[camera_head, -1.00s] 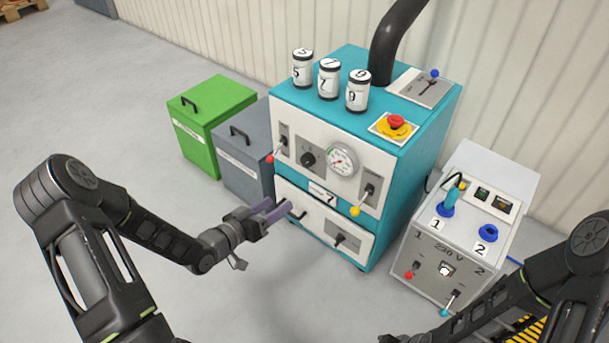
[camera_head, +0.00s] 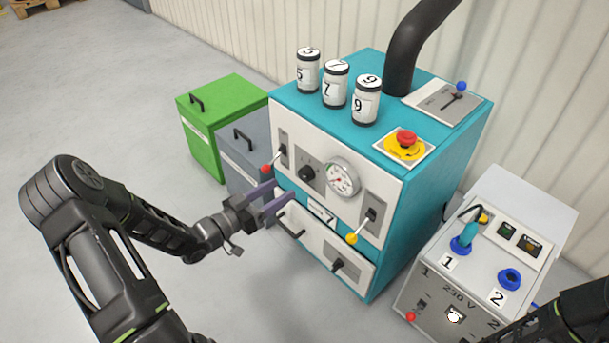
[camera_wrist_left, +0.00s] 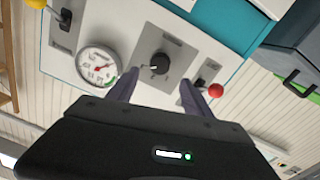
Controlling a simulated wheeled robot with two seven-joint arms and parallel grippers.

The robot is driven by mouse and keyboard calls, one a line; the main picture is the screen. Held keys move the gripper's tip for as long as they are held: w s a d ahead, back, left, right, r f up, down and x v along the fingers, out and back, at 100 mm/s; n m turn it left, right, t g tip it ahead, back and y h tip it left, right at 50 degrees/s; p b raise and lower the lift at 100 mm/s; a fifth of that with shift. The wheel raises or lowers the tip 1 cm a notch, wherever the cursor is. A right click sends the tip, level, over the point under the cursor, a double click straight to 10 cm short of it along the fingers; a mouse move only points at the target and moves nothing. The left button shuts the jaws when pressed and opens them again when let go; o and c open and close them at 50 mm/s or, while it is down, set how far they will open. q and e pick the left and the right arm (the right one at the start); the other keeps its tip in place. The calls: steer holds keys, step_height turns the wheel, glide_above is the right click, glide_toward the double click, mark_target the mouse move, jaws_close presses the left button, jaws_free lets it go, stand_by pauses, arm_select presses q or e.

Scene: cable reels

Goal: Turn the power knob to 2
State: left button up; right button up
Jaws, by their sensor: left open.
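A black round knob (camera_head: 307,173) sits on the upper white panel of the teal machine (camera_head: 420,165), between a red-tipped lever (camera_head: 272,165) and a round gauge (camera_head: 341,178). In the left wrist view the knob (camera_wrist_left: 158,63) shows a small white mark at its left edge; its scale marks are too small to read. My left gripper (camera_head: 278,193) is open and empty in front of the panel, apart from the knob. In the left wrist view its fingertips (camera_wrist_left: 158,82) appear on either side of the knob. My right gripper is out of view.
A drawer handle (camera_head: 290,225) and another black knob (camera_head: 337,265) sit lower on the machine. A yellow-tipped lever (camera_head: 352,238) stands right of the gauge. A grey bin (camera_head: 243,165) and green bin (camera_head: 222,110) stand left. A 230 V box (camera_head: 450,285) stands right.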

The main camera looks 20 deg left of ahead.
mark_target(302, 176)
arm_select(q)
steer(key=shift+w+d, duration=0.1)
steer(key=b+x, duration=0.2)
steer(key=x, duration=0.5)
steer(key=shift+w+d, duration=0.15)
steer(key=shift+w, duration=0.15)
jaws_close()
stand_by(0.4)
